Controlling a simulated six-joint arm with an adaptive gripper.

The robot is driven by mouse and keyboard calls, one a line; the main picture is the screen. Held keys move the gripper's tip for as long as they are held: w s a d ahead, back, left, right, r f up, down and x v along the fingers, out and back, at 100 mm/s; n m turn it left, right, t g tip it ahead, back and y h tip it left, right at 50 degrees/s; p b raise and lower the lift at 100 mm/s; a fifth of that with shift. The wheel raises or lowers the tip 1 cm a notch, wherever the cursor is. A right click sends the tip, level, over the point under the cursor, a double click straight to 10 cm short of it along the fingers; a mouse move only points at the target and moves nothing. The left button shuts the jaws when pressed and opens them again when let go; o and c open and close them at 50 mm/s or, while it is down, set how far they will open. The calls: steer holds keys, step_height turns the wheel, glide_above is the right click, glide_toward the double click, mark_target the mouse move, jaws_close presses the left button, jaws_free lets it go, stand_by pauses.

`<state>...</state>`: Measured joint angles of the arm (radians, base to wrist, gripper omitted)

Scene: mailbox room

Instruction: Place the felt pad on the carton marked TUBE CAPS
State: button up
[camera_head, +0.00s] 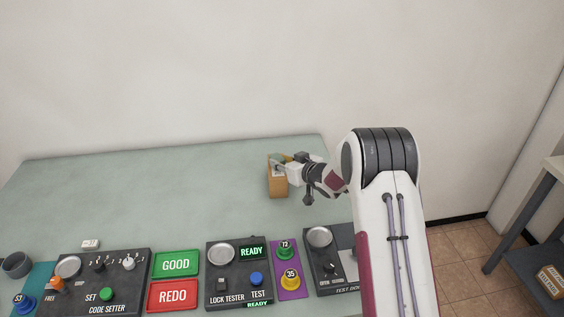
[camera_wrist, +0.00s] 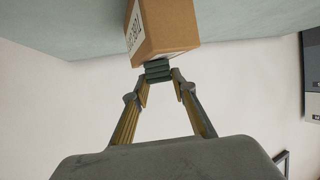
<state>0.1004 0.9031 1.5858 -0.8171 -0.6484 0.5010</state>
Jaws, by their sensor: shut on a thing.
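A brown carton (camera_head: 277,184) stands on the green table near its back edge. In the wrist view the carton (camera_wrist: 172,28) fills the top middle and shows part of a white label, whose words I cannot read. A dark green felt pad (camera_wrist: 158,71), ribbed or layered, is between the fingertips of my gripper (camera_wrist: 160,77), right against the carton's edge in that view. My gripper (camera_head: 283,162) is shut on the pad at the top of the carton. Whether the pad rests on the carton or hovers just above it, I cannot tell.
The table (camera_head: 150,190) is clear left of the carton. Another carton (camera_head: 550,281) sits on a shelf at right.

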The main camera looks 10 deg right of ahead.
steer(key=shift+f, duration=0.15)
steer(key=o, duration=0.9)
steer(key=shift+c, duration=0.2)
steer(key=shift+r, duration=0.2)
steer(key=shift+s+d+r, duration=0.15)
steer(key=shift+s, duration=0.1)
steer(key=v, duration=1.1)
steer(key=shift+s+r, duration=0.1)
steer(key=shift+s, duration=0.05)
steer(key=shift+r, duration=0.1)
